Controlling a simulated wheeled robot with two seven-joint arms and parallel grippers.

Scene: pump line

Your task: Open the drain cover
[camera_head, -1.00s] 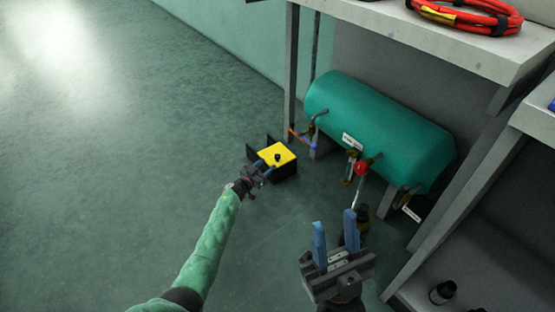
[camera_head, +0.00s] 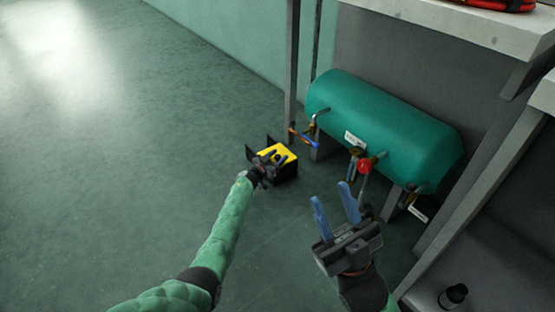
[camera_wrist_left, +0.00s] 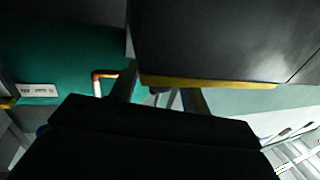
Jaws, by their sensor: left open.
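In the left wrist view, a dark panel with a yellow edge (camera_wrist_left: 215,83) fills the upper right, close to the gripper; my dark gripper body hides the lower middle. My right gripper (camera_head: 331,193) is open and empty, in front of the tank.
The green tank (camera_head: 385,125) lies under a shelf, with a red knob (camera_head: 364,165), pipes and hanging tags along its front. A shelf leg (camera_head: 291,75) stands behind the box. A dark bottle (camera_head: 453,296) is at lower right. Floor to the left is clear.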

